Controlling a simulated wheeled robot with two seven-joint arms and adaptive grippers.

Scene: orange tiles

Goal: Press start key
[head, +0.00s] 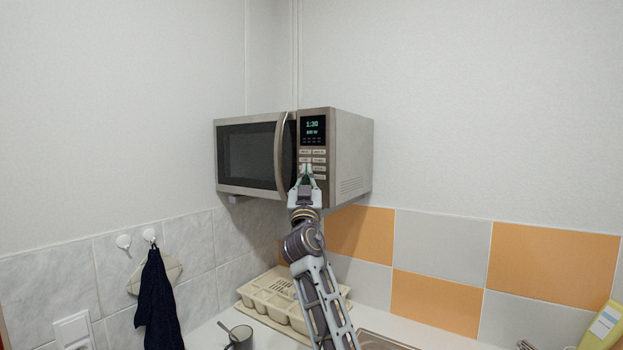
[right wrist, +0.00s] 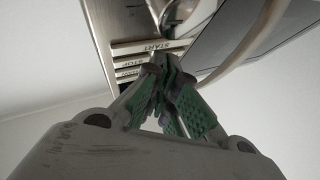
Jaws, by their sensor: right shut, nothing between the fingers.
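A silver microwave (head: 346,150) hangs at the corner, its door (head: 250,155) shut. Its lit display (head: 312,128) reads 1:30 with a second line below. Rows of pale keys sit under the display. In the right wrist view the start key (right wrist: 135,47) is a long pale bar labelled START, beside a STOP key (right wrist: 126,60). My right gripper (head: 305,171) is shut and empty, its tips at the lower keys. In the wrist view the fingertips (right wrist: 163,62) are right at the start key; whether they touch it I cannot tell. My left gripper is not in view.
The curved door handle (head: 281,150) stands out just left of the right gripper. Below are a cream dish rack (head: 262,300), a grey mug (head: 240,338) and a dark cloth (head: 158,305) on a hook. A yellow bottle (head: 603,328) stands at far right.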

